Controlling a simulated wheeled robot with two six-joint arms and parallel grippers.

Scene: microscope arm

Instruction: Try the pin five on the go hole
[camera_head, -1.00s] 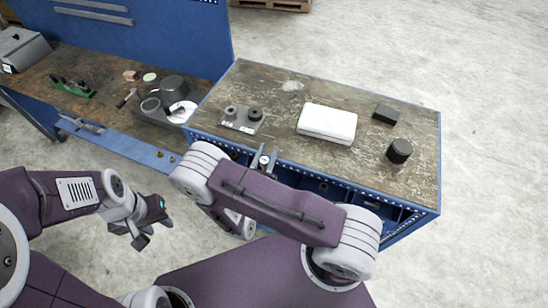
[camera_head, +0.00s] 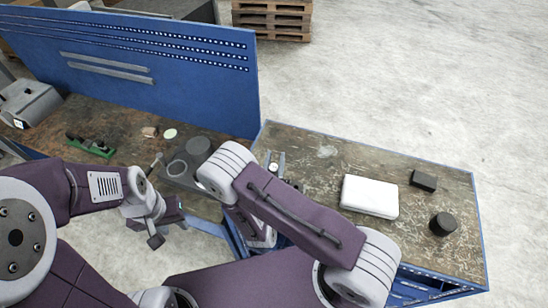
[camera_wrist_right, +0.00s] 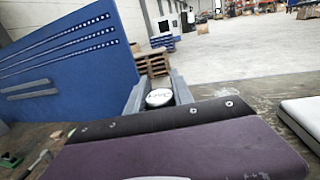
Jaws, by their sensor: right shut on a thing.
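My right gripper (camera_head: 273,166) is over the left part of the cabinet's wooden top in the head view. It is shut on a small pin, whose round pale end (camera_wrist_right: 159,97) shows between the fingers in the right wrist view; marks on that end are too small to read. The pin's lower part is hidden. The grey plate with two dark round pieces is mostly covered by my right arm and gripper, so I cannot see a go hole or tell whether the pin touches it. My left gripper (camera_head: 168,224) hangs empty and open over the floor, left of the right arm.
A white box (camera_head: 370,196), a black block (camera_head: 423,180) and a black cylinder (camera_head: 443,223) stand on the right of the cabinet top. A blue-backed bench at the left holds a green rack (camera_head: 90,146) and grey round parts (camera_head: 197,147). A pallet (camera_head: 272,20) lies behind.

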